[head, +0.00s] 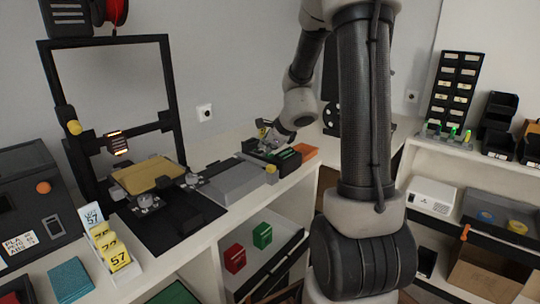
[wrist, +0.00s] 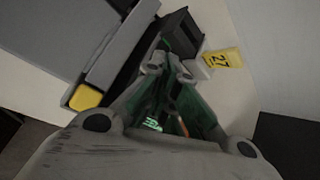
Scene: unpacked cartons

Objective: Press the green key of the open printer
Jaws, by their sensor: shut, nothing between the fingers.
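My gripper (head: 266,130) is well to the right of this printer, low over the bench beside a dark unit with green parts (head: 287,155). In the wrist view my gripper (wrist: 167,68) has its fingers together and empty, pointing toward a dark block (wrist: 182,32). What lies directly under the fingertips is hidden.
A grey flat device (head: 235,182) with a yellow button (head: 271,170) lies between the printer and my gripper; the button also shows in the wrist view (wrist: 87,97). A yellow tag (wrist: 222,58) lies near the fingertips. An enclosed machine (head: 35,195) stands far left.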

